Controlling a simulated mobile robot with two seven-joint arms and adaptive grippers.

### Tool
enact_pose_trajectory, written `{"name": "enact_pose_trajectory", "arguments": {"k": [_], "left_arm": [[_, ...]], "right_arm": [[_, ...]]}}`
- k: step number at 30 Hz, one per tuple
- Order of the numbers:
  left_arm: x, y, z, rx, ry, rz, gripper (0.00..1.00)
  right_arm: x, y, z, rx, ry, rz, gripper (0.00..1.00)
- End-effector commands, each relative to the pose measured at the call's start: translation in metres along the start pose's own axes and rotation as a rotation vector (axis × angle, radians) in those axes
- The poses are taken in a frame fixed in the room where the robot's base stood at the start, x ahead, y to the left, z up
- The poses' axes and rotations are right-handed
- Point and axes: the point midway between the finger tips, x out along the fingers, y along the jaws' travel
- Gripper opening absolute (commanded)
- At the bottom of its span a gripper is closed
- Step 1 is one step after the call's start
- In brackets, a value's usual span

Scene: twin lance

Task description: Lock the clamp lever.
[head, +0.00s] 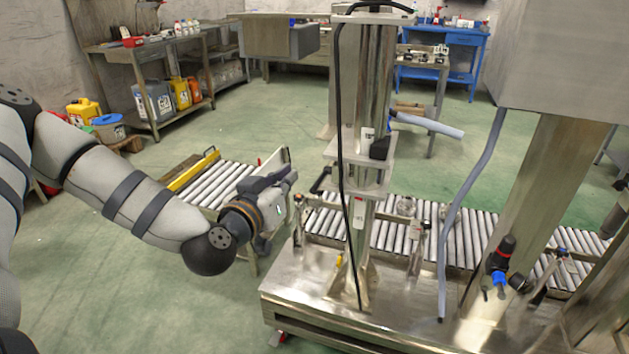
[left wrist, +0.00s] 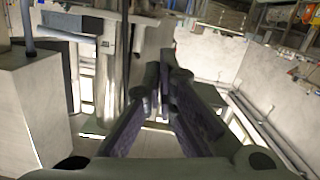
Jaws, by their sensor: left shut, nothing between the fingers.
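A steel column (head: 372,80) stands on the metal machine base, with a pale carriage (head: 345,146) around it. A small black lever (head: 321,180) sticks out tilted from the carriage's left side; it looks like the clamp lever, but I cannot tell whether it is locked. My left gripper (head: 291,176) is just left of this lever, with a small gap between them in the picture. Its fingers are shut and empty; they also show closed together in the left wrist view (left wrist: 166,62). I cannot make out the lever in the left wrist view. My right gripper is not in view.
A roller conveyor (head: 385,237) runs behind the column, with another roller section (head: 218,184) behind my left gripper. A black cable (head: 341,110) hangs along the column's front. A grey hose (head: 458,205) hangs right of it.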

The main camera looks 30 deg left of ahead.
Motion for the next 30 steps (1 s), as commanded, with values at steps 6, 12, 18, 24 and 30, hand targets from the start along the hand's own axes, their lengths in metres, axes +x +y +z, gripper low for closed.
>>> {"name": "enact_pose_trajectory", "arguments": {"k": [6,12,18,24,30], "left_arm": [[0.004,0.000,0.002,0.001,-0.005,0.001,0.00],[0.039,-0.001,0.008,0.004,-0.011,0.000,0.00],[0.084,-0.001,0.009,0.004,-0.011,0.000,0.00],[0.105,-0.001,0.030,0.002,-0.017,0.000,0.00],[0.109,0.000,0.042,0.001,-0.010,0.002,0.00]], "right_arm": [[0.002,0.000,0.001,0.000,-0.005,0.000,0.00],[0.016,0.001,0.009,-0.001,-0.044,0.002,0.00],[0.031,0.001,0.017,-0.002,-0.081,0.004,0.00],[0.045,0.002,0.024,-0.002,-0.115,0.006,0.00],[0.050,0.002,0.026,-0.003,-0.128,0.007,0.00]]}}
